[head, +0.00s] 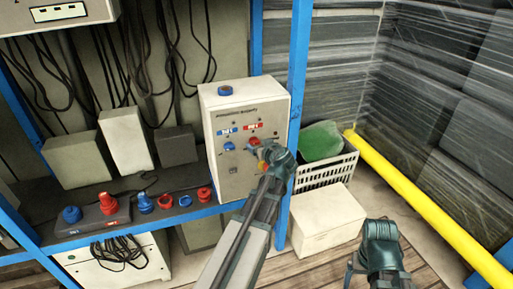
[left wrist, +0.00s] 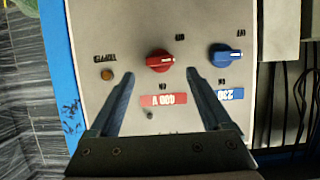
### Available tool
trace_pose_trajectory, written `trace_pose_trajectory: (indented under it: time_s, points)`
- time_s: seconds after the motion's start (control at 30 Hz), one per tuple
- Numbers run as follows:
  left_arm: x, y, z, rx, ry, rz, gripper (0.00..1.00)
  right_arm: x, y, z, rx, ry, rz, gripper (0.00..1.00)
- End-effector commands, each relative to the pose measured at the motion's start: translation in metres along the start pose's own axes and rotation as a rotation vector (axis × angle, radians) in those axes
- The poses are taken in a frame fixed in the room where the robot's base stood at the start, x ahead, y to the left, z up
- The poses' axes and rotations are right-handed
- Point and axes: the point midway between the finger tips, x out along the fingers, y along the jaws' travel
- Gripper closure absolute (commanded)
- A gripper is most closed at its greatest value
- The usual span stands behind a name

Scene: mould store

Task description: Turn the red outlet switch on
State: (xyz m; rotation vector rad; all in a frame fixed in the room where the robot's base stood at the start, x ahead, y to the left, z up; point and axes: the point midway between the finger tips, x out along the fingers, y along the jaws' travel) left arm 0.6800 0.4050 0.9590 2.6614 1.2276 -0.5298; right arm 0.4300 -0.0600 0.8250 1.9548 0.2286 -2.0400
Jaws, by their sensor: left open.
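The red outlet switch (left wrist: 159,61) is a round red knob on a pale control panel (left wrist: 150,20). A pale mark shows toward its right side in the left wrist view. A red "400 V" label (left wrist: 164,100) is beside it. My left gripper (left wrist: 160,76) is open, its fingertips on either side of the knob's near edge; contact cannot be told. In the head view, my left gripper (head: 268,150) is at the panel front (head: 232,185) and partly covers the red knob (head: 254,141). My right gripper (head: 380,245) is low at the right, away from the panel.
A blue knob (left wrist: 226,55) and an orange button (left wrist: 106,74) flank the red knob. A blue post (head: 299,80) stands right of the panel. A crate (head: 330,172) and a white box (head: 325,215) are beyond it. Plugs line the shelf at left.

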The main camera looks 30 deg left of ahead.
Motion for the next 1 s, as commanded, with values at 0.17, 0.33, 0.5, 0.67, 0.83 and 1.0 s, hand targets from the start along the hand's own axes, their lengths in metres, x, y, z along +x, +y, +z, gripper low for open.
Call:
trace_pose_trajectory:
  time_s: [0.17, 0.33, 0.5, 0.67, 0.83, 1.0]
  points:
    - [0.026, 0.001, 0.001, -0.001, 0.0, 0.0, 0.18, 0.011, -0.001, -0.001, 0.0, 0.0, 0.0, 0.11]
    - [0.036, 0.0, 0.0, -0.001, 0.0, -0.001, 0.18, 0.014, -0.001, -0.001, 0.0, 0.0, 0.0, 0.11]
    - [0.038, 0.0, 0.0, 0.0, 0.0, 0.0, 0.18, 0.014, -0.001, -0.001, 0.0, 0.0, 0.0, 0.11]
    - [0.037, 0.0, 0.0, 0.0, 0.0, 0.0, 0.18, 0.014, -0.001, -0.001, 0.0, 0.0, 0.0, 0.11]
    - [0.037, 0.0, 0.0, 0.0, 0.0, 0.0, 0.46, 0.014, -0.001, -0.001, 0.0, 0.0, 0.0, 0.11]
    - [0.037, 0.0, 0.0, 0.0, 0.0, 0.0, 0.77, 0.014, -0.001, -0.001, 0.0, 0.0, 0.0, 0.11]
